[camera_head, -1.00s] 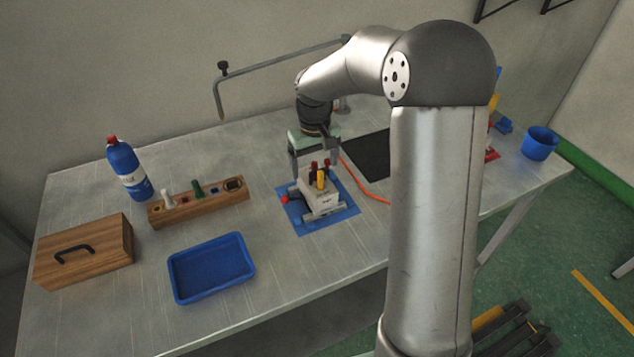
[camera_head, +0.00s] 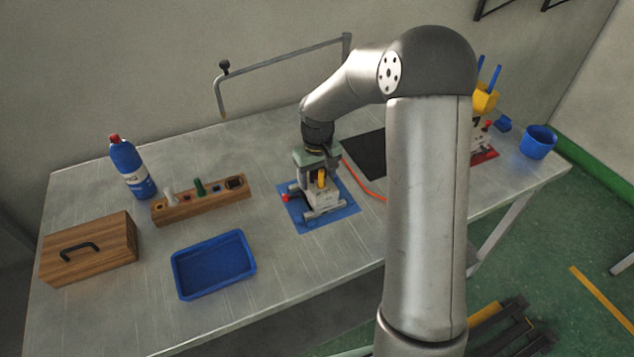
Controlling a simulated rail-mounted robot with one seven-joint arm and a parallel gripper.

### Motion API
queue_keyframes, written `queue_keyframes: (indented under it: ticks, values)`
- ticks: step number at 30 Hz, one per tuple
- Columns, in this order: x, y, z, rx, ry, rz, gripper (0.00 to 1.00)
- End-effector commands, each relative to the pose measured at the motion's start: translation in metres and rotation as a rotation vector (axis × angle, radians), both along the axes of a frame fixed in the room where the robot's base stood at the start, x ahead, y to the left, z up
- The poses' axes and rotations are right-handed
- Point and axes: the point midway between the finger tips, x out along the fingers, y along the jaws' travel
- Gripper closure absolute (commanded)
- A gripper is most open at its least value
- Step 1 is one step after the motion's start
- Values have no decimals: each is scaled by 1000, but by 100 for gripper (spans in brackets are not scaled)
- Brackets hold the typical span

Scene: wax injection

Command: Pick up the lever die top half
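The lever die (camera_head: 323,197) is a pale grey block with a yellow post on it, on a blue mat (camera_head: 338,217) near the middle of the table. Its top half is partly covered by my gripper, and the seam between the halves is too small to make out. My gripper (camera_head: 320,182) points down over the die, with its fingers low at the die's left and right sides. Whether the fingers touch the die or stand a little apart from it cannot be told.
A blue tray (camera_head: 214,290) and a wooden rack (camera_head: 180,213) are left of the mat. A wooden box (camera_head: 110,255) and blue bottle (camera_head: 129,165) stand farther left. An orange cord (camera_head: 364,186) runs behind the mat's right side. A metal bent arm (camera_head: 285,57) rises behind.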

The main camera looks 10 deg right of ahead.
Motion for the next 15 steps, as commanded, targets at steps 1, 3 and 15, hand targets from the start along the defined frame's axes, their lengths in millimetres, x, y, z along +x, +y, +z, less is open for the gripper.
queue_keyframes:
  ticks: [1,3,15]
  values:
    - [1,0,3,0,-5,0,87]
    - [1,0,3,0,-5,0,87]
    - [2,0,21,-1,-8,-1,87]
